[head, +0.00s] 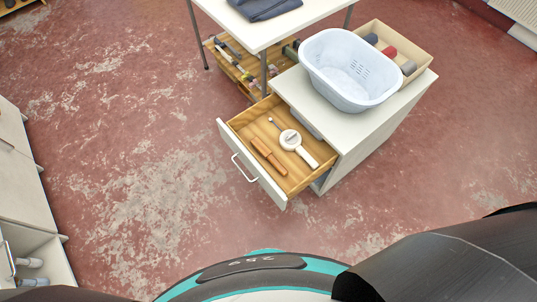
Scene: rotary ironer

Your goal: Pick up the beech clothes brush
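An orange-brown, wood-coloured long item, which looks like the beech clothes brush (268,156), lies in the open drawer (252,165), near its front left side. Nothing covers it. A white tool with a round head (290,140) lies beside it to the right, apart from it. A small thin item with a round tip (272,121) lies farther back in the drawer. Neither of my grippers shows in the head view. A dark arm part of mine is at the bottom right.
The drawer is pulled out of a white cabinet (385,118). On the cabinet stand a pale blue basket (350,95) and a wooden box (418,62) with rolls. A white table (262,30) with dark folded cloth stands behind. The red floor before the drawer is clear.

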